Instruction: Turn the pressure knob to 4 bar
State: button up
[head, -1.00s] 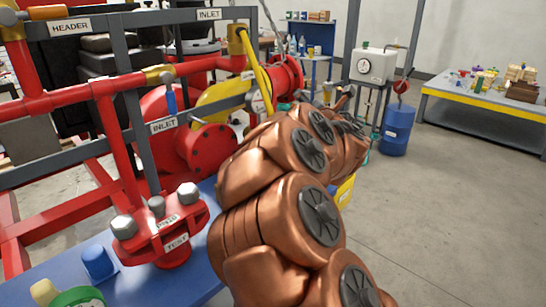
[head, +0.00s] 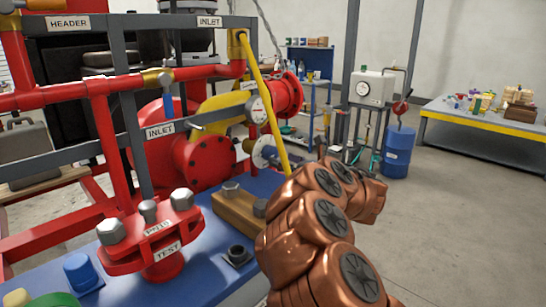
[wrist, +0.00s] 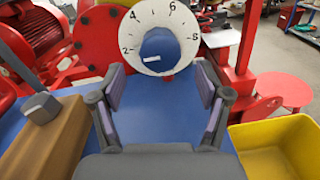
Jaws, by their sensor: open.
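The pressure knob (wrist: 160,50) is blue with a short white mark on its lower left part. It sits at the centre of a white dial (wrist: 133,28) printed 2, 4, 6 and 8, at the top of the wrist view. The mark lies nearest the 2 side; its exact reading is unclear. My gripper (wrist: 160,95) is open and empty, its two fingers spread left and right below the knob in the picture, apart from it. In the head view my copper arm fills the lower right and the gripper cannot be made out.
A wooden block (wrist: 55,140) with a bolt stands left of my gripper, and a yellow bin (wrist: 280,150) stands right. The blue bench (wrist: 158,110) is bare between the fingers. A red test flange (head: 150,235) and yellow bar (head: 264,105) are nearby.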

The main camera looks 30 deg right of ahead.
aim_at(274, 156)
jog(key=w, duration=0.2)
jog(key=w+a, duration=0.1)
jog(key=w, duration=0.2)
jog(key=c, duration=1)
jog(key=shift+d, duration=0.2)
jog(key=shift+c, duration=0.8)
jog(key=shift+a, duration=0.15)
